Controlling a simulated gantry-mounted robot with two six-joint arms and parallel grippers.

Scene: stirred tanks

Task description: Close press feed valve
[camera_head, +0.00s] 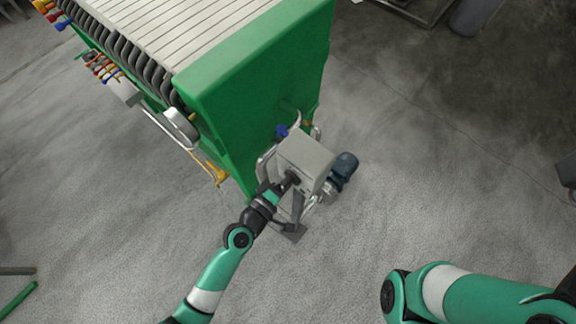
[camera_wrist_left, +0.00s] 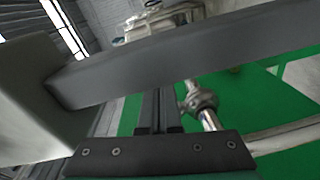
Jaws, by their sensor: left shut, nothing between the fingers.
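The green press (camera_head: 250,85) fills the upper left of the head view. At its lower corner stand steel pipes, a blue handle (camera_head: 281,131) and a grey box (camera_head: 305,160). I cannot tell which valve is the press feed valve. My left gripper (camera_head: 292,179) is at the near side of the grey box, partly hidden against it. In the left wrist view its fingers (camera_wrist_left: 158,112) are together and empty, pointing under a dark grey bar (camera_wrist_left: 180,58). A steel pipe fitting (camera_wrist_left: 203,106) shows just right of the fingers. My right gripper is out of view.
A dark blue motor (camera_head: 345,165) sits right of the grey box. A yellow handle (camera_head: 219,176) hangs at the press's left side, near a white cylinder (camera_head: 181,127). The grey floor (camera_head: 450,190) to the right is clear.

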